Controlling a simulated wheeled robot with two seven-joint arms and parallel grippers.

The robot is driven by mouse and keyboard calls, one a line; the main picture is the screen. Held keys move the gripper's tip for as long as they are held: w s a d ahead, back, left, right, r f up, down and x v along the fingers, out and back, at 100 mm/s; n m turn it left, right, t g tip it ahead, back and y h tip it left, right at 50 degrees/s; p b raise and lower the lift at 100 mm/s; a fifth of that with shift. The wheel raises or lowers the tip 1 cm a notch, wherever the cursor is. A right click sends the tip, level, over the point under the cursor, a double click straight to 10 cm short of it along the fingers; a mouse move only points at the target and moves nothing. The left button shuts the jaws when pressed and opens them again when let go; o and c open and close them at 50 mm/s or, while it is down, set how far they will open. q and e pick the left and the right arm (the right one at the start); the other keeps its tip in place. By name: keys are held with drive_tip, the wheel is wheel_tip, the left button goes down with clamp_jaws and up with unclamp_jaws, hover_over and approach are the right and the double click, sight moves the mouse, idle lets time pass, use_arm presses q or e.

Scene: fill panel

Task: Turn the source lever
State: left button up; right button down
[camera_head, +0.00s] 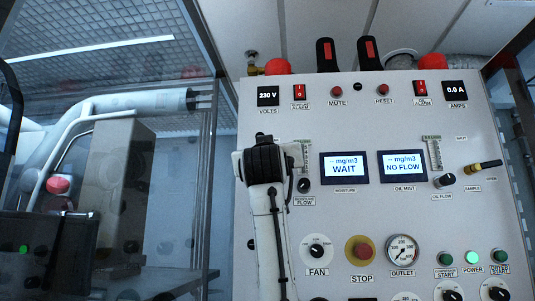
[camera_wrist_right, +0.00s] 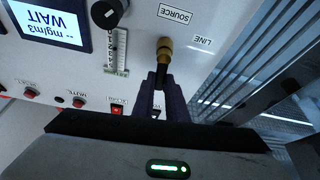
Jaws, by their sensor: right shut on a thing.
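The source lever (camera_wrist_right: 164,48) shows in the right wrist view as a brass fitting with a black handle, below the SOURCE label in the picture and beside the LINE label. My right gripper (camera_wrist_right: 160,88) is shut on the black handle, with its dark fingers on both sides of it. In the head view, my right gripper (camera_head: 264,160) is at the left side of the panel, and my wrist and arm hide the lever and its labels. My left gripper is not in view.
The white control panel (camera_head: 390,125) has a moisture display (camera_head: 345,168) reading WAIT and an oil mist display (camera_head: 403,166) reading NO FLOW. A moisture flow knob (camera_head: 304,185) sits close right of my gripper. A metal-framed glass enclosure (camera_head: 207,180) stands at left.

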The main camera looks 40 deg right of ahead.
drive_tip(key=shift+m+g+h, duration=0.4)
drive_tip(key=shift+m+g, duration=0.1)
drive_tip(key=shift+m, duration=0.4)
drive_tip(key=shift+s+d+m, duration=0.15)
drive_tip(key=shift+m, duration=0.15)
drive_tip(key=c, duration=1.8)
unclamp_jaws()
drive_tip(key=shift+o, duration=0.2)
drive_tip(key=b+v, duration=0.3)
drive_tip(key=v, duration=0.7)
drive_tip(key=shift+f, duration=0.15)
